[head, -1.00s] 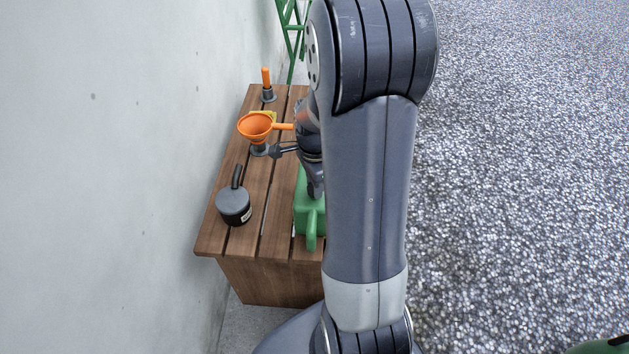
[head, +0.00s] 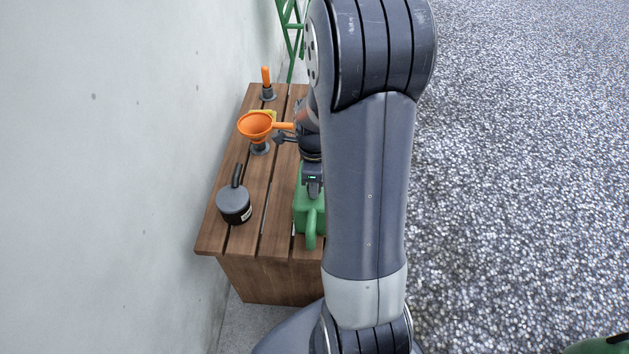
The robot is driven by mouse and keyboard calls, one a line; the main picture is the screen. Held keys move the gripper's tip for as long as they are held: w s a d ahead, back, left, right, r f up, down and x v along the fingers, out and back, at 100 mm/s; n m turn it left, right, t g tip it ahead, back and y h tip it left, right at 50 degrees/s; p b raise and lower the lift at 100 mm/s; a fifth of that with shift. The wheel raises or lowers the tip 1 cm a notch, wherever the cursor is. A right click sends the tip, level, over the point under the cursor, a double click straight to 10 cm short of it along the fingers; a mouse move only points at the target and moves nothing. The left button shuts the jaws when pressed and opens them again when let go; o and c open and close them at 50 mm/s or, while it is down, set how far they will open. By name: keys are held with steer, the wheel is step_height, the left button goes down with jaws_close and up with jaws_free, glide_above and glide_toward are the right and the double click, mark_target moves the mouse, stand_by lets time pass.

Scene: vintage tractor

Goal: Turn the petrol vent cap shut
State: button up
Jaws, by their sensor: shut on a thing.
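The green petrol can (head: 310,222) stands at the right front of the wooden bench, partly hidden by my arm. My gripper (head: 314,190) is at the top of the can, pointing down, and is mostly hidden behind my arm. It is shut on the vent cap. The cap itself is hidden by the gripper and arm, so its angle cannot be seen.
The slatted bench (head: 262,222) stands along the grey wall. On it are an orange funnel (head: 255,125) in a holder, a black lidded pot (head: 234,204) and an orange-handled tool (head: 266,77). A green frame (head: 291,28) stands behind. Gravel lies open to the right.

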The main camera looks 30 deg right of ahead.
steer(key=o, duration=1)
step_height(320, 180, up, 11)
steer(key=shift+f+p, duration=0.1)
steer(key=shift+p, duration=0.55)
step_height(320, 180, down, 11)
steer(key=shift+r+b, duration=0.15)
steer(key=shift+b, duration=0.55)
steer(key=shift+n, duration=0.3)
